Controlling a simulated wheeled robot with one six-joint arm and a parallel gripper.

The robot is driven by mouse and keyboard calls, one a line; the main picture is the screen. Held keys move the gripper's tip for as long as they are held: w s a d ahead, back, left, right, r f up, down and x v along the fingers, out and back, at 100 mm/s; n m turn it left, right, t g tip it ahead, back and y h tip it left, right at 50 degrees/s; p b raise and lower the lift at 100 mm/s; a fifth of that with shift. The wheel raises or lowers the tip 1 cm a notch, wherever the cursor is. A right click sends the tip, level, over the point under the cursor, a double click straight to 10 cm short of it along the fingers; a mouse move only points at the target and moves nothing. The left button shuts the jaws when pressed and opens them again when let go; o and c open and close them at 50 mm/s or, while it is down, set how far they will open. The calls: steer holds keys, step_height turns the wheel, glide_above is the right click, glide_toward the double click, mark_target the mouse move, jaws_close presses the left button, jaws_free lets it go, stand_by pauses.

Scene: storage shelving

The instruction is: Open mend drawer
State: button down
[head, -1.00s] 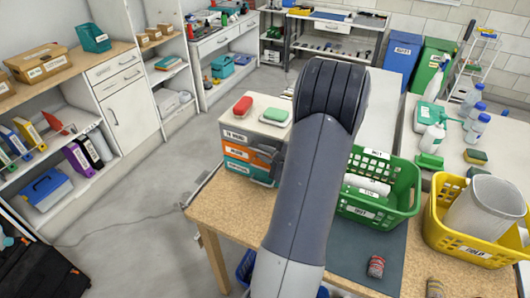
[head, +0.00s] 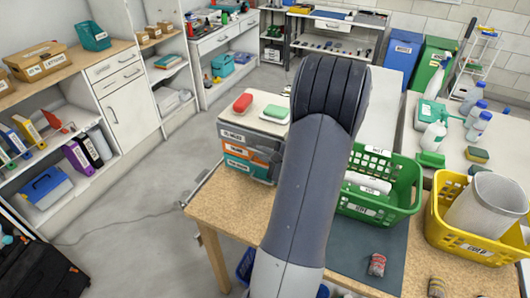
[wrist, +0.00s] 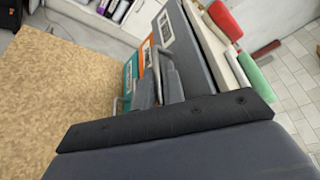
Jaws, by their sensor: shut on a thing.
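A small drawer unit stands on the worktable, with a grey top drawer (head: 246,136), an orange middle drawer (head: 238,150) and a teal bottom drawer (head: 238,166). Each front has a white label, too blurred to read surely. In the wrist view, the orange front (wrist: 151,70) lies between the grey front (wrist: 177,45) and the teal front (wrist: 129,80). My gripper (wrist: 158,88) is shut at the orange drawer's handle (wrist: 156,57). In the head view my arm partly hides the gripper and the unit's right side. The drawers look closed or nearly so.
A red item (head: 243,103) and a green item (head: 275,112) lie on top of the unit. A green basket (head: 405,205) and a yellow basket (head: 440,235) stand to the right on the table.

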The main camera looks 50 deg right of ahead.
steer(key=s+a+b, duration=0.3)
steer(key=a+b, duration=0.2)
steer(key=a, duration=0.5)
steer(key=shift+a+f, duration=0.1)
steer(key=c, duration=1.8)
jaws_free()
steer(key=shift+s, duration=0.1)
steer(key=shift+v, duration=5.3)
steer(key=shift+x, duration=5.45)
